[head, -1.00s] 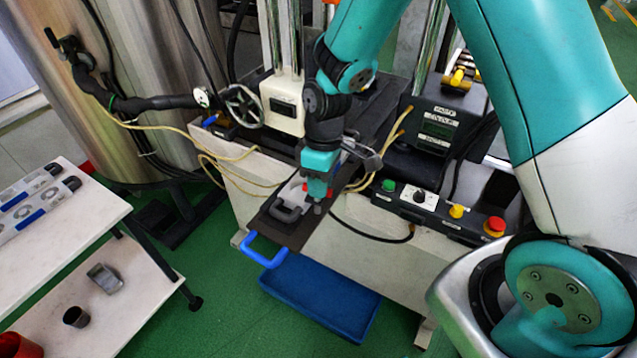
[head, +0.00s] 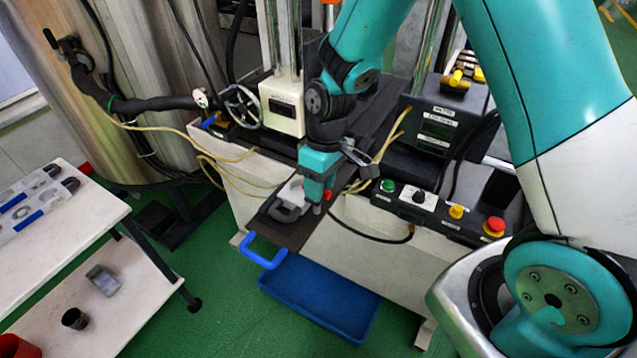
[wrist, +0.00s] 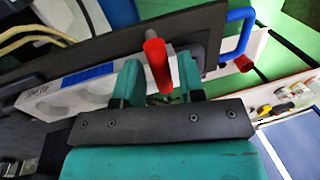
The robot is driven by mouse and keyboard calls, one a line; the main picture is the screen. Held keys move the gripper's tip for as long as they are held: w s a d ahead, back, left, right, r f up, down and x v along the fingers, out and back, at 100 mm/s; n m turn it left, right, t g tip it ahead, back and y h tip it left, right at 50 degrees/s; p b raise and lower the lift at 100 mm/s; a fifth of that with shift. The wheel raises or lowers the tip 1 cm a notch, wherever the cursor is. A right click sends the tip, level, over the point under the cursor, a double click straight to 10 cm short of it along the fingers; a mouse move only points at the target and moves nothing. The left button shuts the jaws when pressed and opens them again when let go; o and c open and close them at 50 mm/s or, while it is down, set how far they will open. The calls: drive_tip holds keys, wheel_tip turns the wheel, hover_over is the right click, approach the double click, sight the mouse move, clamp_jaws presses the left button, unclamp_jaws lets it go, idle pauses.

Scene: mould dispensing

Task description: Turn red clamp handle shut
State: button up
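The red clamp handle (wrist: 157,66) stands up between the two teal fingers of my gripper (wrist: 160,82) in the wrist view. The fingers are apart, with a gap showing beside the handle; I cannot tell whether either touches it. In the head view my gripper (head: 317,192) points down over the front end of the press plate, and a small bit of red (head: 328,195) shows at its right side. The pale mould (head: 290,190) with a grey handle sits under and left of the gripper. The handle's base is hidden by the fingers.
The dark plate (head: 292,235) ends in a blue pull handle (head: 263,254). A control box with a red stop button (head: 494,226) is to the right. A blue bin (head: 320,297) lies on the floor below. A white shelf table (head: 60,235) stands left.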

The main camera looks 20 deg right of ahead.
drive_tip(key=shift+o, duration=0.3)
drive_tip(key=shift+r, duration=0.1)
drive_tip(key=shift+w+r, duration=0.1)
drive_tip(key=shift+r, duration=0.15)
wheel_tip(320, 180, up, 16)
drive_tip(key=w+d+b, duration=0.1)
drive_tip(key=d+b, duration=0.1)
drive_tip(key=shift+w+d+r+b, duration=0.2)
drive_tip(key=shift+w+d+b, duration=0.1)
drive_tip(key=shift+w+d, duration=0.05)
